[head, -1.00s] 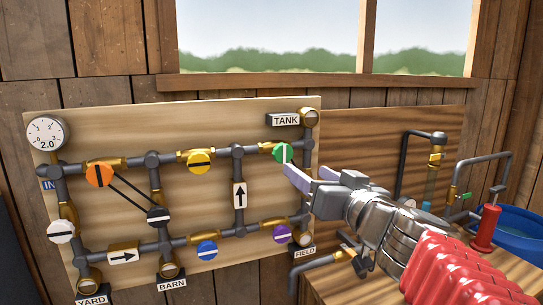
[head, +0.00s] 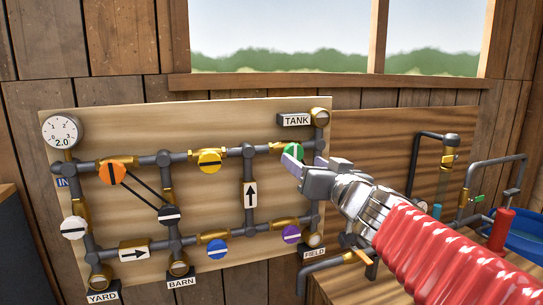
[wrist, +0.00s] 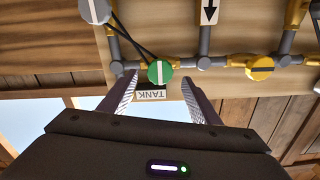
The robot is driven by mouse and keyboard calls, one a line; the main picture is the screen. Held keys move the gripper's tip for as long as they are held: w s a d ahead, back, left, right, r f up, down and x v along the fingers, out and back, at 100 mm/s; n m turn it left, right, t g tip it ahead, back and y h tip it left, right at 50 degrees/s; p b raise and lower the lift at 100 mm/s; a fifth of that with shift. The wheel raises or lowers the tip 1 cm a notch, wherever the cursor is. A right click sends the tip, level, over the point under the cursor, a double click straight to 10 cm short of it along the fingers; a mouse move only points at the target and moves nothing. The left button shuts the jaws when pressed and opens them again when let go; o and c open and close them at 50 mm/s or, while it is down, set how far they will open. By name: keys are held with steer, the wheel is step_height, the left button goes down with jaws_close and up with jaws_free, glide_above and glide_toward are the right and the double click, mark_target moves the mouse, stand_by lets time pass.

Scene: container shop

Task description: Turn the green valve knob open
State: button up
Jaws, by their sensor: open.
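The green valve knob (head: 291,152) is at the upper right of the pale pipe board, by the TANK outlet. Its white stripe runs nearly upright in the head view. My gripper (head: 305,164) is just below and right of it, with one finger overlapping the knob's lower edge. In the wrist view the picture is upside down, and the green knob (wrist: 160,72) lies between the open fingers, near their tips. My gripper (wrist: 160,80) is empty, with a gap on each side of the knob. I cannot tell how far the tips are from the board.
Yellow (head: 209,162), orange (head: 112,173), blue (head: 217,249) and purple (head: 291,234) knobs sit on the same pipes. The TANK label (head: 296,120) is close above the green knob. In the wrist view, dark rods run from a grey-white disc (wrist: 95,10) toward the green knob.

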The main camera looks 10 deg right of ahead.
mark_target(295, 156)
steer(key=shift+w+a, duration=0.2)
steer(key=shift+w, duration=0.9)
steer(key=shift+w+a, duration=0.25)
steer(key=shift+w, duration=0.85)
steer(key=shift+w+a, duration=0.2)
steer(key=shift+w, duration=0.9)
steer(key=shift+c, duration=0.3)
steer(key=c, duration=0.9)
steer(key=shift+d, duration=0.25)
steer(key=shift+c, duration=0.5)
steer(key=shift+a, duration=0.15)
